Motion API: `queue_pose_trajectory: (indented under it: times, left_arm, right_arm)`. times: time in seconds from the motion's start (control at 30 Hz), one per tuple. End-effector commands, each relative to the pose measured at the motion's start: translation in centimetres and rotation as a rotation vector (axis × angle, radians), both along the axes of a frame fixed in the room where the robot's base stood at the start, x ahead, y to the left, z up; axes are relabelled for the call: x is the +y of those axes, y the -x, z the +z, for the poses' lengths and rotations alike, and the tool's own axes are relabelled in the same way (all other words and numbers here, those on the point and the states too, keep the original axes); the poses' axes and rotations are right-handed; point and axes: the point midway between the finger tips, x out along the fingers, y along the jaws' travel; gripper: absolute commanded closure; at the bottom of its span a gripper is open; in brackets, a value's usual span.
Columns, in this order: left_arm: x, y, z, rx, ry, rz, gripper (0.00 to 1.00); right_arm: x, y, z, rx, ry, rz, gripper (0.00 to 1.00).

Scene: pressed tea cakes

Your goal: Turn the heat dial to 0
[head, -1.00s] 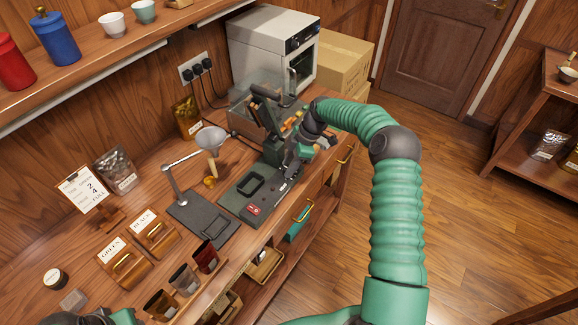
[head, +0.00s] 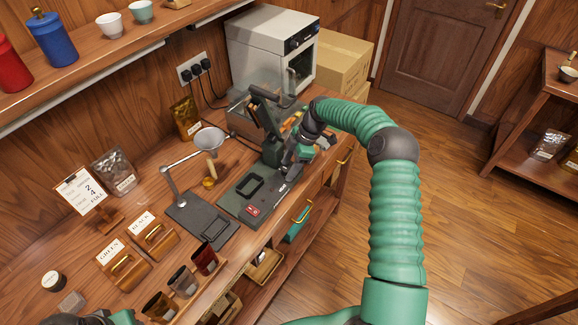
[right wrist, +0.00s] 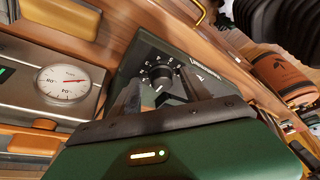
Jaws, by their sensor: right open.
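The heat dial (right wrist: 161,76) is a round black knob with white marks around it. It sits on a dark green panel (right wrist: 143,56) in the right wrist view. My right gripper (right wrist: 162,84) is open, with one finger on each side of the dial; whether they touch it I cannot tell. Its setting is too small to read. In the head view the right gripper (head: 287,167) is over the right side of the dark green press (head: 238,200), and the dial cannot be made out there. Part of my left gripper (head: 88,319) shows at the bottom left edge.
A steel box with a round gauge (right wrist: 68,82) lies left of the dial in the wrist view. A funnel stand (head: 170,185), wooden boxes (head: 124,268) and dark cups (head: 205,258) stand on the bench. A white oven (head: 268,50) stands behind the press.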

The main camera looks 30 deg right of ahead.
Motion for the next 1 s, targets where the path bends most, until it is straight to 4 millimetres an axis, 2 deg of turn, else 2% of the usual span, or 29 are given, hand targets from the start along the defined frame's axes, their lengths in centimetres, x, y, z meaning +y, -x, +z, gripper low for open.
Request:
queue_pose_trajectory:
  times: [0.17, 0.27, 0.5, 0.7, 0.83, 1.0]
  left_arm:
    - [0.0, 0.0, -0.2, 0.000, 0.000, 0.000, 0.64]
    - [0.0, 0.0, -0.6, 0.000, 0.000, 0.000, 0.64]
    - [0.0, 0.0, -1.2, 0.000, 0.000, 0.000, 0.64]
    - [0.0, 0.0, -1.1, 0.000, 0.000, 0.000, 0.64]
    - [0.0, 0.0, -1.0, 0.000, 0.000, 0.000, 0.64]
    - [0.0, 0.0, -1.0, 0.000, 0.000, 0.000, 0.64]
  right_arm:
    - [-0.4, 0.0, 0.9, -0.002, 0.001, -0.002, 0.45]
    - [-1.2, 0.3, 2.7, -0.004, 0.003, -0.002, 0.45]
    - [-3.9, 1.2, 9.2, -0.004, 0.002, -0.003, 0.45]
    - [-5.7, 1.8, 13.7, 0.000, 0.000, -0.001, 0.45]
    - [-6.2, 2.0, 15.0, 0.002, -0.002, 0.000, 0.45]
    - [-6.3, 2.1, 15.3, 0.003, -0.002, 0.000, 0.45]
